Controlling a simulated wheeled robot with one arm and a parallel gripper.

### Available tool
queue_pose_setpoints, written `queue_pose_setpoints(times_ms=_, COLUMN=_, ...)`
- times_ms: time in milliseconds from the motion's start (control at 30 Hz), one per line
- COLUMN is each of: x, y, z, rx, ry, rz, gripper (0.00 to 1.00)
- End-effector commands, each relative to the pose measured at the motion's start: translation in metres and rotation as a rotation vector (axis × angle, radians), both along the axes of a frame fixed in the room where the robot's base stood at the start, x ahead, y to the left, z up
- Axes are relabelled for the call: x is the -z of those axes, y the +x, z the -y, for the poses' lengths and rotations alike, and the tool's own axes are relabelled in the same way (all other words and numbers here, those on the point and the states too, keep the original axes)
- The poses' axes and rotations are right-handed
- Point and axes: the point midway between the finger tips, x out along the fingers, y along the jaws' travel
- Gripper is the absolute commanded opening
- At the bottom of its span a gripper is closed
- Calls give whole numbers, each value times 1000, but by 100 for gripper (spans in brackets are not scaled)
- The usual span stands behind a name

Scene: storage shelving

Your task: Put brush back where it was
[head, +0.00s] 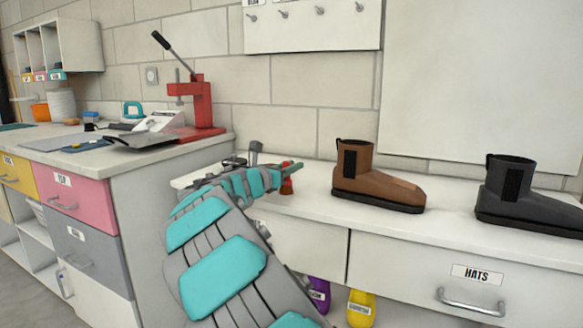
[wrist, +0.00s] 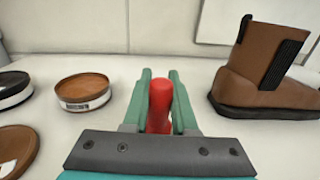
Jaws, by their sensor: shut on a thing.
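My gripper (head: 288,170) is shut on a red thing (head: 287,187), which appears to be the brush, above the white counter (head: 312,205). In the wrist view the red brush (wrist: 160,104) stands between the two green fingers of my gripper (wrist: 161,98). Its lower part is hidden by the gripper there. In the head view it hangs just below the fingertips, and I cannot tell whether it touches the counter. A brown boot (head: 375,180) stands to its right; the boot also shows in the wrist view (wrist: 262,75).
In the wrist view, round brown-topped tins (wrist: 85,92) stand left of my gripper. A dark boot (head: 530,195) stands further right. A red press (head: 200,105) is on the left bench. A drawer marked HATS (head: 430,285) is under the counter. The counter between brush and brown boot is clear.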

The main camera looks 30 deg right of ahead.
Motion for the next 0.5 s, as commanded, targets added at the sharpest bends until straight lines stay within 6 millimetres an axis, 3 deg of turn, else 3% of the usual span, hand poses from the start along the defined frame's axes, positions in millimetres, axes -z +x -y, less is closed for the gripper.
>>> queue_pose_setpoints(times_ms=33, x=1, y=0, z=0, rx=0, ry=0, rz=-1, gripper=0)
queue_pose_setpoints(times_ms=67, x=2, y=0, z=0, rx=0, ry=0, rz=-1, gripper=27)
queue_pose_setpoints(times_ms=300, x=1, y=0, z=0, rx=0, ry=0, rz=0, gripper=54)
queue_pose_setpoints(times_ms=500, x=1, y=0, z=0, rx=0, ry=0, rz=0, gripper=56)
